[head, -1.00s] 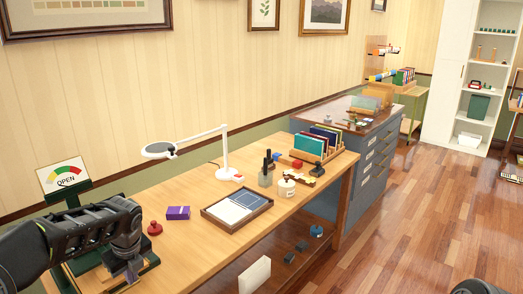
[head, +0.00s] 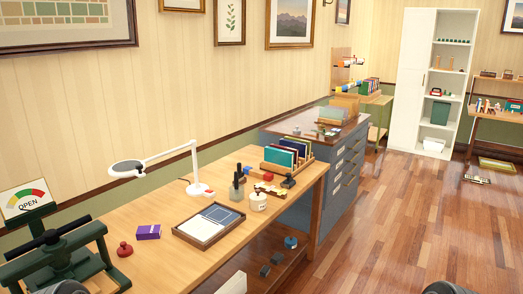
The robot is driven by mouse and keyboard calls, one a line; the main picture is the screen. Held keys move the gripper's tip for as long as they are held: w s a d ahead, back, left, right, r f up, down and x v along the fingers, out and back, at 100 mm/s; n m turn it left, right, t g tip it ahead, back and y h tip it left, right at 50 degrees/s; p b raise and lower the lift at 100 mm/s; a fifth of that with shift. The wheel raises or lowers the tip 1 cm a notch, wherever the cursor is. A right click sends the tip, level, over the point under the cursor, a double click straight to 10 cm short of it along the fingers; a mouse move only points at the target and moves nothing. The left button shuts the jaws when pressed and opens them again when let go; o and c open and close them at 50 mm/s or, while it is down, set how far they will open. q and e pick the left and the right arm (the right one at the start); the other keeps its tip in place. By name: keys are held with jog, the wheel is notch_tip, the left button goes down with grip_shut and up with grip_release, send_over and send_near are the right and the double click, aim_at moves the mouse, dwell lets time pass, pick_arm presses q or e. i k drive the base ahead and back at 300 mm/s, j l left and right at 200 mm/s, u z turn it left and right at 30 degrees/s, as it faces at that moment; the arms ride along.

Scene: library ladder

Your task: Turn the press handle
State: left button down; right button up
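The press (head: 66,262) stands at the lower left of the head view, on the near end of the wooden table. It has a dark green frame, cut off by the picture's edge. A black bar, which looks like its handle (head: 60,232), slants across its top, rising to the right. Behind it is a sign (head: 25,199) with a red, yellow and green dial and the word "OPEN". No gripper touches the visible part of the handle. Both grippers are out of view; only small dark rounded parts, likely of my arms, show at the bottom edge.
On the table (head: 140,215) are a red knobbed object (head: 124,249), a purple box (head: 147,232), a framed tray (head: 208,226), a white lamp (head: 195,165), a white jar (head: 258,202) and a book rack (head: 288,156). The wooden floor (head: 390,220) at right is mostly clear.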

aim_at(51, 237)
jog(key=u, duration=1.5)
